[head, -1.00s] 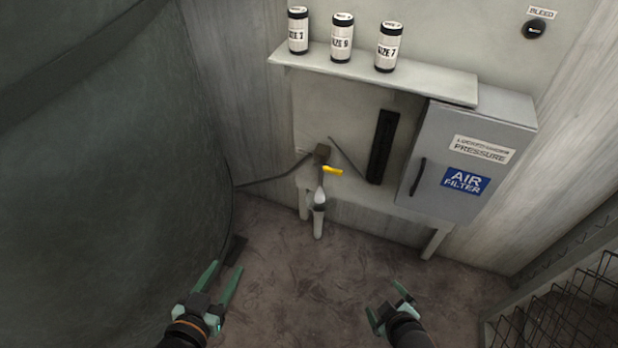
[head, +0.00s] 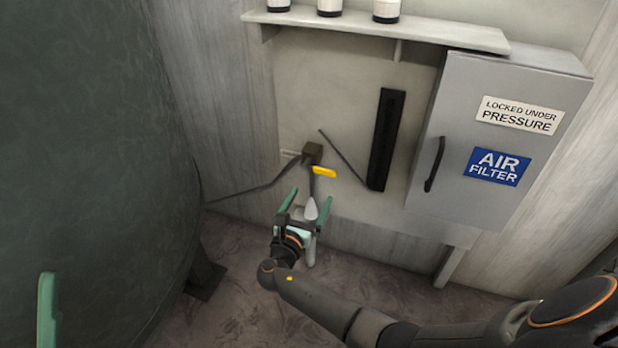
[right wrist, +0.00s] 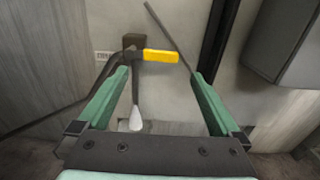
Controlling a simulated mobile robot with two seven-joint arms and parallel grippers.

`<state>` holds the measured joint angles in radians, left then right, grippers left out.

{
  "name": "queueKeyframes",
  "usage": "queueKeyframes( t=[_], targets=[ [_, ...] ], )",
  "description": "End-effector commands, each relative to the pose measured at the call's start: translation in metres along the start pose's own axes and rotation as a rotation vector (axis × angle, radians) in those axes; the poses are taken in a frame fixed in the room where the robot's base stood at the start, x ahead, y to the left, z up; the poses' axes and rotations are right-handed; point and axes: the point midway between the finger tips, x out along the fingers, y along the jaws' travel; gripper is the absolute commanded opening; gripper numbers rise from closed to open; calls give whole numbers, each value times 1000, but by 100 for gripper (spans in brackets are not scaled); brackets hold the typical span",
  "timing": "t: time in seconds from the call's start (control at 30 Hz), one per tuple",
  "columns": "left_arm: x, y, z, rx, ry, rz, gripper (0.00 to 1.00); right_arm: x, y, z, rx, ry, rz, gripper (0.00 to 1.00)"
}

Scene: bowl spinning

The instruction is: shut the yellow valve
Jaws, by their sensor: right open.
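The yellow valve handle (head: 324,172) sticks out to the right from a dark fitting (head: 312,153) on a pale wall panel. It also shows in the right wrist view (right wrist: 160,56), lying nearly level. A thin pipe runs down from the fitting to a white tapered piece (head: 311,209). My right gripper (head: 308,198) is open just below the valve. In the right wrist view its fingers (right wrist: 160,76) stand wide apart, with the handle ahead between their tips and nothing held. Only one finger of my left gripper (head: 47,310) shows, at the lower left edge.
A grey cabinet (head: 462,140) labelled air filter stands right of the valve. A black vertical strip (head: 386,140) and a thin dark rod lie between them. A shelf (head: 400,30) with canisters is above. A large dark tank (head: 90,150) fills the left.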

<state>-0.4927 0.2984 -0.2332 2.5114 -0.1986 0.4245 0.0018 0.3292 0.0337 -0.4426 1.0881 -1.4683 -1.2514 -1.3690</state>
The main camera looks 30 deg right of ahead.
Motion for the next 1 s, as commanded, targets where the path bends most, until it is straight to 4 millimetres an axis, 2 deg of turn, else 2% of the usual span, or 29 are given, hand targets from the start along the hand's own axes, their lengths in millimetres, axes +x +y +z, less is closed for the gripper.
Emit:
queueKeyframes(
  t=[0.17,0.4,0.6,0.8,1.0],
  targets=[
    [-7,4,7,-12,-3,2,50,26,-1,-1,1,-2,-2,100],
    [-20,12,22,-43,-12,4,50,76,-1,-3,2,0,-2,100],
    [-30,18,32,-35,-20,11,50,107,-1,-3,2,1,-1,100],
    [-33,21,35,-28,-23,16,50,121,-1,-1,3,4,0,100],
    [-32,21,35,-28,-24,16,50,122,-1,0,3,4,1,100]
  ],
)
